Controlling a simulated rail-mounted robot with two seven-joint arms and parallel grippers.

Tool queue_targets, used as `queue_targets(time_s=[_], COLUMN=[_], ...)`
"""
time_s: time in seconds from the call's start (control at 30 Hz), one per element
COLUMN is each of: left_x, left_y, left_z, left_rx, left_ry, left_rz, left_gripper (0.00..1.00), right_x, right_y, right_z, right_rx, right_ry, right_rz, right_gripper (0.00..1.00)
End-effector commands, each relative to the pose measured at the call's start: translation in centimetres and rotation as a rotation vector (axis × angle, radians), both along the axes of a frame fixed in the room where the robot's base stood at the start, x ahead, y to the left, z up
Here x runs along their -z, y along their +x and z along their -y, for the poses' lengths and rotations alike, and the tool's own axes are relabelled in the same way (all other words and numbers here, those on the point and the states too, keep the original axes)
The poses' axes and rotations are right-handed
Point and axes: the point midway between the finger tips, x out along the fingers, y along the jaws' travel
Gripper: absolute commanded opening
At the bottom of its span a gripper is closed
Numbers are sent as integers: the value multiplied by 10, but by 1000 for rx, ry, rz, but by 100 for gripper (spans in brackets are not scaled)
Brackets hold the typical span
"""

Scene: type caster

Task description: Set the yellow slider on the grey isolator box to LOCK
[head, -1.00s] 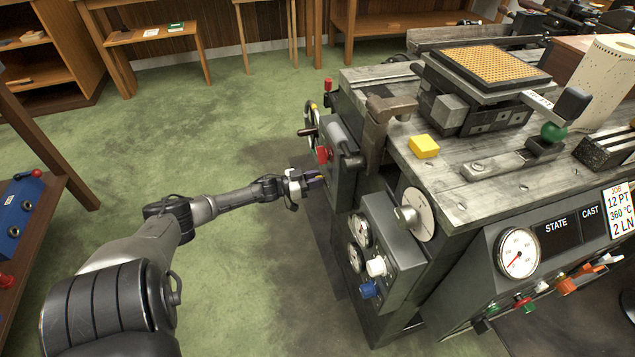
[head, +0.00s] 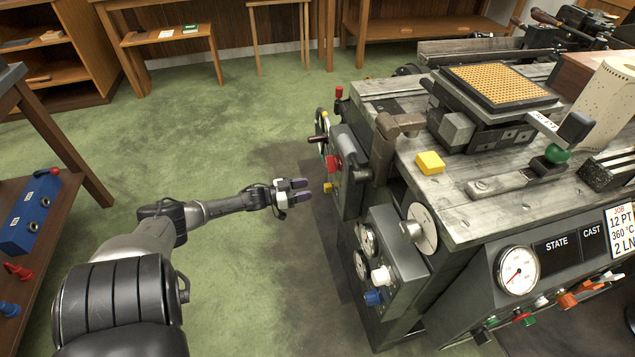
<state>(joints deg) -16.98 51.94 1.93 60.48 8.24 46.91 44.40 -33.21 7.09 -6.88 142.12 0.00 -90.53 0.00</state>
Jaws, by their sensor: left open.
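The grey isolator box (head: 348,187) is on the left end of the casting machine, seen edge-on. A small yellow piece, which looks like the slider (head: 328,187), sticks out low on its left face. A red handle (head: 333,163) is just above it. Any LOCK marking is not legible from here. My left gripper (head: 304,190) is open and empty, its fingers pointing right towards the yellow slider with a small gap between. My right gripper is not in view.
A handwheel (head: 321,125) stands above the isolator box. A grey gauge box (head: 385,255) with white and blue knobs juts out nearer me. A yellow block (head: 430,162) lies on the machine top. The green floor around my left arm is clear.

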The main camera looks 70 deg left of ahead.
Motion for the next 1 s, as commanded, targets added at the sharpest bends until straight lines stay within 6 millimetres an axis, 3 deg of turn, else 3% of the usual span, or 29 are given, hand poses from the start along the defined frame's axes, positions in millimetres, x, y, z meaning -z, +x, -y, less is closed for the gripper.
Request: queue_targets(time_s=[0.2,0.4,1.0], left_x=[-2,0,1], left_y=[-39,-59,-67], left_z=[-6,-9,-10], left_rx=[-1,-1,-1], left_ry=[-1,0,0], left_rz=[-3,-2,-1], left_gripper=[49,49,49], right_x=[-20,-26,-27], right_y=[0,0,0], right_z=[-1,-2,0], right_rx=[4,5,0], right_ry=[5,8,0], right_rz=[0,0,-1], right_gripper=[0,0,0])
